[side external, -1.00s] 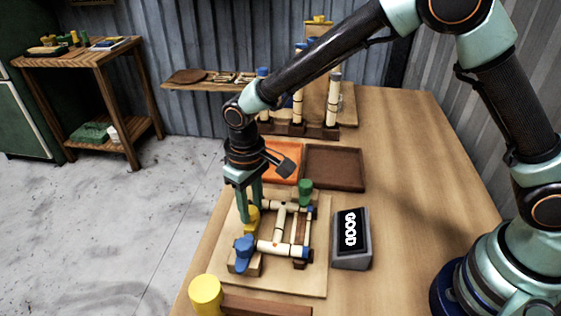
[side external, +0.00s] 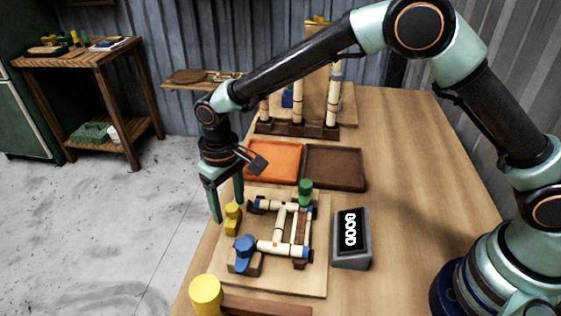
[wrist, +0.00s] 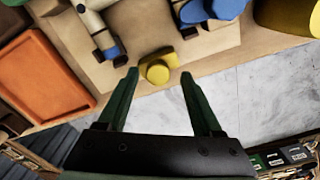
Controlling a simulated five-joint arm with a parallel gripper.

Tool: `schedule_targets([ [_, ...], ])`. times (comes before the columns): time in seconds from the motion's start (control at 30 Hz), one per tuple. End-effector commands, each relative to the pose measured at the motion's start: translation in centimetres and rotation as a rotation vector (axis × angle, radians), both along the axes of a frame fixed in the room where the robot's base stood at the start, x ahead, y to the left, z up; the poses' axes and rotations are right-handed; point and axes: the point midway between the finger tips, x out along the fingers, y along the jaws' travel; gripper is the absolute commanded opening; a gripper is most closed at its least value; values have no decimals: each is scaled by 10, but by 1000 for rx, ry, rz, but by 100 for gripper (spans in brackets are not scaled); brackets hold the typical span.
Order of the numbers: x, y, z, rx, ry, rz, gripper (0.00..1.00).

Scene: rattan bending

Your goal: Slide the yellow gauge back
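The yellow gauge (side external: 233,219) stands on the wooden board (side external: 315,275) at its left edge, beside the rattan frame (side external: 281,222) and apart from it. In the wrist view the yellow gauge (wrist: 157,70) shows ahead of my fingertips, near the board's edge. My gripper (side external: 228,210) is open, with its two green fingers spread, up and to the left of the gauge in the side view. In the wrist view my gripper (wrist: 158,75) has nothing between its fingers. The part of the gauge facing the board is partly hidden.
A blue clamp (side external: 245,249) and a green clamp (side external: 305,189) sit on the board. A display (side external: 350,232) reading GOOD stands to the right. Orange (side external: 272,162) and brown (side external: 335,168) trays lie behind. A yellow-headed mallet (side external: 206,294) lies in front.

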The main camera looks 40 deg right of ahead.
Motion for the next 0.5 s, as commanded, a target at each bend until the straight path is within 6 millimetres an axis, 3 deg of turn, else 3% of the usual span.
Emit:
schedule_targets([
  [0.27,0,-1,8,0,1,-1,67],
  [0.5,0,0,51,2,-2,-1,67],
])
